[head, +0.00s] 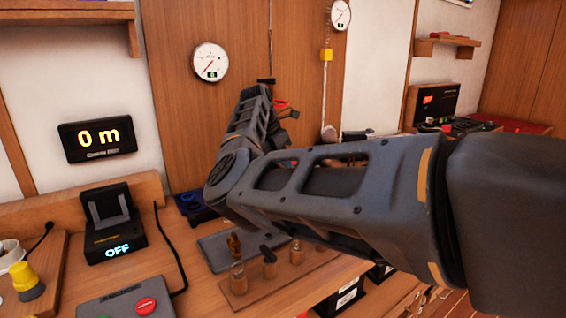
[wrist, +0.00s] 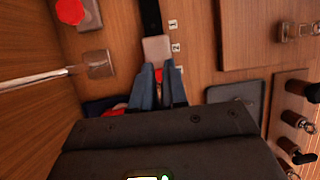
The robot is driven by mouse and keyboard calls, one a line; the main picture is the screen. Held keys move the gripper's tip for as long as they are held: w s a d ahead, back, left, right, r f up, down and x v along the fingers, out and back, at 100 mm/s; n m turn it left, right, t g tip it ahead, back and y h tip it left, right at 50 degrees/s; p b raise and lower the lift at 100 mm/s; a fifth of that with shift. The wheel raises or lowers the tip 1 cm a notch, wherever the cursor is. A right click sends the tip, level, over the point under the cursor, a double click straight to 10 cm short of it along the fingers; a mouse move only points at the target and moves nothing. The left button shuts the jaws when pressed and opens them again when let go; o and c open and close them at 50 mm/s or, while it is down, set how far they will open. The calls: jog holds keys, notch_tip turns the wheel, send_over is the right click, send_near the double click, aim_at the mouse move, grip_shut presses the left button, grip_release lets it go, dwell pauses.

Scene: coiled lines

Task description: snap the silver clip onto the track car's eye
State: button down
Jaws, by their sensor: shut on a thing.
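My gripper (wrist: 158,83) is shut, its two blue fingers on a small thing that is mostly hidden between them. A pale grey block (wrist: 156,48), which looks like the track car, sits on a dark upright track (wrist: 151,16) just beyond the fingertips. Its eye cannot be made out, and I cannot tell whether the fingers touch the block. In the head view my gripper (head: 275,107) is by the wooden wall panel, partly hidden by my arm.
A rack (head: 253,282) with several small fittings stands on the bench, near a grey tray (wrist: 240,96). A red knob (wrist: 70,11) and a pale rod (wrist: 40,79) are left of the track. A black box (head: 110,228) reads OFF; a wall display (head: 97,136) reads 0 m.

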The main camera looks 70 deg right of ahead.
dwell(0.3)
jog(key=c, duration=1.1)
grip_release()
jog(key=b+v, duration=0.1)
jog(key=v, duration=0.6)
jog(key=shift+w+a+r, duration=0.1)
jog(key=shift+a+r, duration=0.05)
jog(key=shift+r, duration=0.2)
jog(key=shift+r, duration=0.1)
